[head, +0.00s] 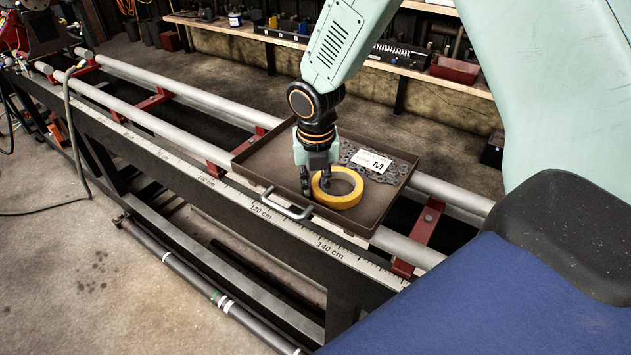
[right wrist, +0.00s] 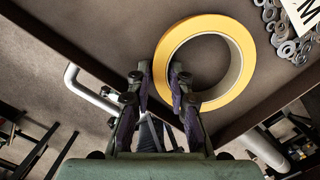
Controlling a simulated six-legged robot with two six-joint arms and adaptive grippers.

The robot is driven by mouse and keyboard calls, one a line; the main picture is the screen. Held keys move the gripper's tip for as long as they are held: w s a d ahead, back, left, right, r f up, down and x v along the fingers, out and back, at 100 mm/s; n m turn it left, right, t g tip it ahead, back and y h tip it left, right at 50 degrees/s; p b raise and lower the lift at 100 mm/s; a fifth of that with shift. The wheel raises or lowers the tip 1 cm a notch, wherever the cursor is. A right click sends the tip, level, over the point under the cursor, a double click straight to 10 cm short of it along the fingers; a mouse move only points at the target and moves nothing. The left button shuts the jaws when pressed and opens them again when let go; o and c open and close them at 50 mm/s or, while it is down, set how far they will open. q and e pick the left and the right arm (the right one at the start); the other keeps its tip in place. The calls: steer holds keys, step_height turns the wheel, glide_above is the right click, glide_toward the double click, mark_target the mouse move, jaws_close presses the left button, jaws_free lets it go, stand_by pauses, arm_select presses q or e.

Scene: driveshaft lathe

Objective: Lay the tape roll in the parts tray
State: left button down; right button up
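The yellow tape roll (head: 352,200) lies flat, at or very near the floor of the brown parts tray (head: 268,150), by its front edge. It also shows in the right wrist view (right wrist: 247,60) as a ring with an open middle. My right gripper (head: 316,184) reaches down over the tray. In the right wrist view its fingers (right wrist: 161,75) straddle the near side of the ring, one outside and one in the hole. They sit close against the ring wall and look shut on it. My left gripper is not in view.
Grey washers (head: 393,171) and a white card marked M (head: 370,161) lie at the tray's back right. The tray has a metal handle (head: 287,208) in front and rests on long rails (head: 140,118). A shelf with parts (head: 440,80) stands behind.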

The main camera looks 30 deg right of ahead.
steer(key=shift+o, duration=1.4)
steer(key=shift+w, duration=0.15)
steer(key=shift+r, duration=0.15)
step_height(320, 180, up, 12)
steer(key=s+p, duration=0.1)
steer(key=p, duration=0.2)
steer(key=shift+s+a, duration=0.15)
steer(key=shift+a, duration=0.3)
steer(key=shift+s, duration=0.1)
